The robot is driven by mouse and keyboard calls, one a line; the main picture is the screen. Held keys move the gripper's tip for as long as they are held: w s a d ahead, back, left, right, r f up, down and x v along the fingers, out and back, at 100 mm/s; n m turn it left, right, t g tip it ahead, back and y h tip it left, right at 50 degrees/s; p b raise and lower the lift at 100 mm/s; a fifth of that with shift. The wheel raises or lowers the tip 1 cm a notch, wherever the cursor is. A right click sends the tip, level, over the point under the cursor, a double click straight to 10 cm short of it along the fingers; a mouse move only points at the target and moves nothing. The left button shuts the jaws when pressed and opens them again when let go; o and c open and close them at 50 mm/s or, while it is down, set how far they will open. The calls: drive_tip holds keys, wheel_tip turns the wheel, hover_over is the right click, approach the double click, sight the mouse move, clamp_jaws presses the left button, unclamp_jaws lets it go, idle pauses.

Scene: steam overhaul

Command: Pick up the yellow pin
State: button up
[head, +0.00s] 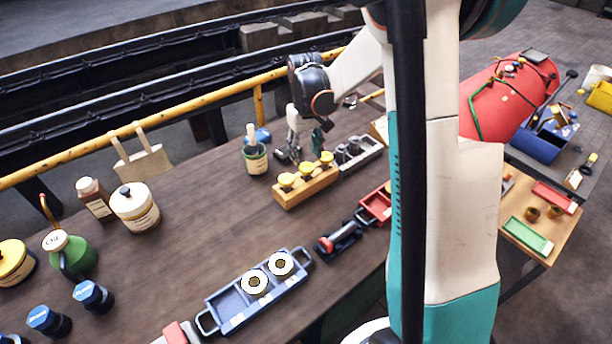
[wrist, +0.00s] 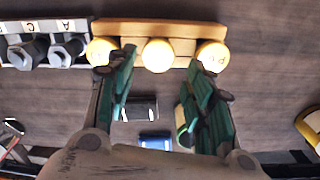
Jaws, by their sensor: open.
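Three yellow pins stand in a row in a wooden block (head: 306,191). In the head view they are the near pin (head: 286,180), the middle pin (head: 306,171) and the far pin (head: 326,158). In the wrist view, the left pin (wrist: 101,50), middle pin (wrist: 158,55) and right pin (wrist: 212,56) show their round tops at the block (wrist: 180,29). My gripper (wrist: 162,64) is open and empty, with green-padded fingers. The middle pin appears between the fingertips, which overlap parts of the outer pins. In the head view my gripper (head: 307,143) is behind the block.
A grey tray with dark bolts (head: 358,153) adjoins the block's far end. A green pot (head: 255,160) stands to the left. A blue tray with two white rings (head: 225,313) and a red tray (head: 376,203) lie nearer.

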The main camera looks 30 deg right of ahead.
sight(307, 167)
drive_tip(key=shift+d+f+b, duration=0.15)
drive_tip(key=shift+f+b, duration=0.7)
drive_tip(key=shift+f, duration=2.75)
drive_tip(key=shift+r, duration=0.1)
clamp_jaws()
